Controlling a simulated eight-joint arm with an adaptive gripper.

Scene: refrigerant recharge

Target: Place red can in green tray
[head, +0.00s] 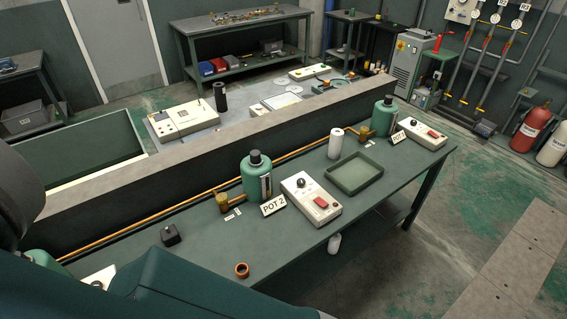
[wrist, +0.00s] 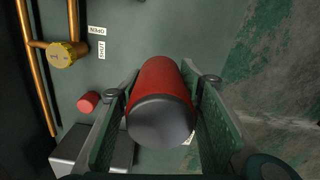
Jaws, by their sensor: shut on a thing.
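The red can (wrist: 163,88) has a dark grey end that faces the camera in the wrist view. My gripper (wrist: 161,86) is shut on it, with one green finger pad on each side. The green tray (head: 355,176) is a shallow, empty tray on the workbench in the head view, right of the POT 2 control box. The tray does not show in the wrist view. The red can and my gripper's fingers do not show in the head view, where my arm fills the lower left.
A white control box (head: 311,200) and a green bottle (head: 257,178) stand left of the tray. A white can (head: 336,142) stands behind it. A copper ring (head: 242,270) lies near the bench's front edge. A brass valve (wrist: 62,54) sits on the pipe in the wrist view.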

